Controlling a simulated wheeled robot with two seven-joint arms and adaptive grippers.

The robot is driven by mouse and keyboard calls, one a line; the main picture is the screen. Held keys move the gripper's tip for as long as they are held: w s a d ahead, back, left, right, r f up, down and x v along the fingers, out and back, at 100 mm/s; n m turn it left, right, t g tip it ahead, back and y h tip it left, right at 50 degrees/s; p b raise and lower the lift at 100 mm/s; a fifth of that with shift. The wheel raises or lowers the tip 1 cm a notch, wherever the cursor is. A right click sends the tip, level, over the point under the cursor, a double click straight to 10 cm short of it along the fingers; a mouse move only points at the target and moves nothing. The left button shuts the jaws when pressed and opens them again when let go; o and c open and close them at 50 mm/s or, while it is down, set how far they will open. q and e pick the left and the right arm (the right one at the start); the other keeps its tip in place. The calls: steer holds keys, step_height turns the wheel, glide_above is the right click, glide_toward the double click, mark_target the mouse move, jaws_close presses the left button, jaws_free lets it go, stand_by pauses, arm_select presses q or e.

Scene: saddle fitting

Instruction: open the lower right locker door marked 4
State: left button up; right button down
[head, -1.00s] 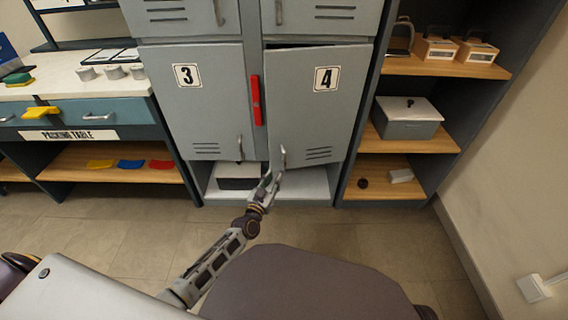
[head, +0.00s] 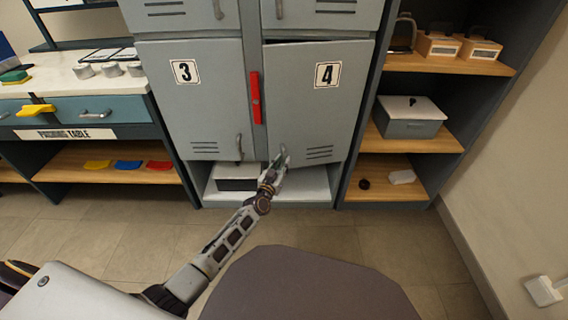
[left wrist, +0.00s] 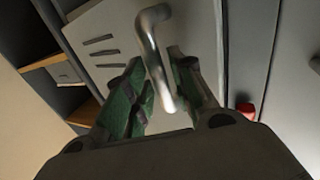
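The grey locker door marked 4 (head: 310,100) is at the lower right of the locker in the head view. A dark gap runs along its top edge and its left edge stands slightly out, so it looks a little ajar. Its metal handle (head: 283,155) is near its lower left corner. My left gripper (head: 277,168) is at this handle. In the left wrist view the handle (left wrist: 152,45) runs between the two green-padded fingers of the left gripper (left wrist: 160,95). The fingers are apart, with space beside the bar. My right gripper is not in view.
Door 3 (head: 195,100) is shut to the left, with a red bar (head: 256,98) between the doors. A packing table (head: 70,85) stands at the left. Shelves with a grey box (head: 408,117) stand at the right. The floor in front is clear.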

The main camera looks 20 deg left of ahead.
arm_select(q)
steer(key=shift+w+d+b, duration=0.1)
steer(key=shift+w+b, duration=0.2)
steer(key=shift+w, duration=0.7)
jaws_close()
